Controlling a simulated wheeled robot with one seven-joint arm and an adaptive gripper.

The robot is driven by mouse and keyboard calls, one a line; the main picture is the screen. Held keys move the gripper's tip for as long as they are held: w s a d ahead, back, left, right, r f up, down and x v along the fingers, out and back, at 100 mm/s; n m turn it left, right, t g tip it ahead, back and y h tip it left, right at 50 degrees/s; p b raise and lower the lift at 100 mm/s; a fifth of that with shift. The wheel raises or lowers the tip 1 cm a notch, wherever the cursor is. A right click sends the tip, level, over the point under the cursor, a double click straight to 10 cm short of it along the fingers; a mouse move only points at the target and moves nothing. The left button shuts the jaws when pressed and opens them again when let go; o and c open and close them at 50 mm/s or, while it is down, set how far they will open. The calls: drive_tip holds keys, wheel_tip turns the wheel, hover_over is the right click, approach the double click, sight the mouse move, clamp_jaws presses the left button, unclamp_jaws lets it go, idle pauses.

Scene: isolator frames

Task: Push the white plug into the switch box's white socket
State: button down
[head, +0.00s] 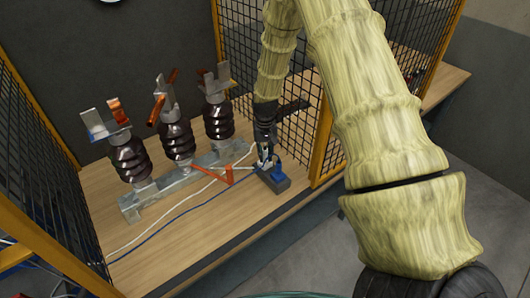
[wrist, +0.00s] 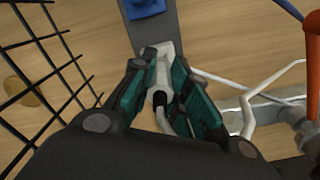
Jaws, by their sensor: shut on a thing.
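The white plug (wrist: 160,66) is between the green-padded fingers of my gripper (wrist: 158,82) in the wrist view. Its front end overlaps the near end of the grey switch box (wrist: 160,32); the white socket is hidden, and I cannot tell whether the plug is seated in it. A blue plug (wrist: 143,8) sits on the box beyond the white plug. In the head view, my gripper (head: 264,153) points down over the switch box (head: 275,187), with the blue plug (head: 278,173) to its right.
Mesh panels with yellow posts (head: 324,160) stand right of the box, close to my arm. Dark ribbed insulators (head: 176,140) on a metal rail stand to the left. An orange lever (head: 227,177) and white and blue cables lie near the box. The wooden front area is mostly clear.

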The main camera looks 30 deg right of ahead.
drive_tip(key=shift+f, duration=0.35)
drive_tip(key=c, duration=1.3)
unclamp_jaws()
drive_tip(key=shift+r, duration=0.1)
wheel_tip(320, 180, up, 12)
drive_tip(key=shift+f, duration=0.1)
